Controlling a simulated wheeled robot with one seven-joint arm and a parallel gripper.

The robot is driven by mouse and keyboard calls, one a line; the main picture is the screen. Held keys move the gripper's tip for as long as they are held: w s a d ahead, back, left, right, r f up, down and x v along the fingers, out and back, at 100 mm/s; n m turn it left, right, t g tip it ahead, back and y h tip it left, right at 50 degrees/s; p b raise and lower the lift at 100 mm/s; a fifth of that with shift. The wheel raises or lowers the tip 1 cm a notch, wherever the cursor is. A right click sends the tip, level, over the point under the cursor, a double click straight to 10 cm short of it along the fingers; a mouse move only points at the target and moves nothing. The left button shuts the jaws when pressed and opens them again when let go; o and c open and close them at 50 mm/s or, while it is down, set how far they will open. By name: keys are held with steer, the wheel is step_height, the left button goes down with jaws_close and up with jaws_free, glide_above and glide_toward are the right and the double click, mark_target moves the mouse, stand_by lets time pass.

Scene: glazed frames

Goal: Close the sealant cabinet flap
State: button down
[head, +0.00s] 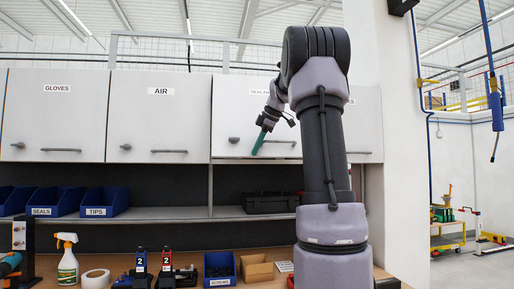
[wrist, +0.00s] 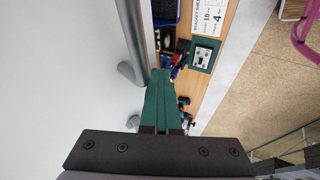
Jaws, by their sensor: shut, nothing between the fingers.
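The sealant cabinet flap (head: 228,115) is a white panel right of the AIR flap, its label partly covered by my arm. Its bar handle (head: 284,142) and round knob (head: 234,140) sit higher than those on neighbouring flaps, and its lower edge looks slightly raised, so it appears a little ajar. My gripper (head: 257,145), with green fingers, is shut and empty in front of the flap's lower part. In the wrist view the fingers (wrist: 160,75) lie beside the pale flap surface (wrist: 70,75), close to the grey handle (wrist: 131,73). I cannot tell whether they touch.
Closed GLOVES (head: 57,115) and AIR (head: 158,115) flaps are to the left. Below are a shelf with blue bins (head: 105,201) and a black case (head: 270,204), then a bench with a spray bottle (head: 67,262), tape and a cardboard box (head: 257,268). A white pillar (head: 385,120) stands right.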

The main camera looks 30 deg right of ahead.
steer(key=w+d+f+t, duration=0.2)
steer(key=w, duration=0.4)
steer(key=w+d+f+t, duration=0.1)
steer(key=w+f+t, duration=0.1)
steer(key=w, duration=0.3)
steer(key=shift+n+h, duration=0.3)
steer(key=shift+n, duration=0.1)
steer(key=v, duration=1.1)
steer(key=shift+w+r, duration=0.2)
steer(key=shift+r, duration=0.25)
steer(key=s+a+f+m+g, duration=0.1)
steer(key=s+a+f+m, duration=0.2)
steer(key=s+a+m, duration=0.35)
steer(key=s+a+f+m+g, duration=0.1)
steer(key=s+a+f+m, duration=0.25)
steer(key=s+a, duration=0.55)
steer(key=s+a+f+m, duration=0.3)
steer(key=s+f+m, duration=0.1)
steer(key=s+f, duration=0.3)
steer(key=s+a+f+m, duration=0.4)
steer(key=s+f+m, duration=0.1)
steer(key=s, duration=0.3)
steer(key=shift+s+f+g, duration=0.2)
steer(key=shift+f+g, duration=0.2)
steer(key=shift+f, duration=0.5)
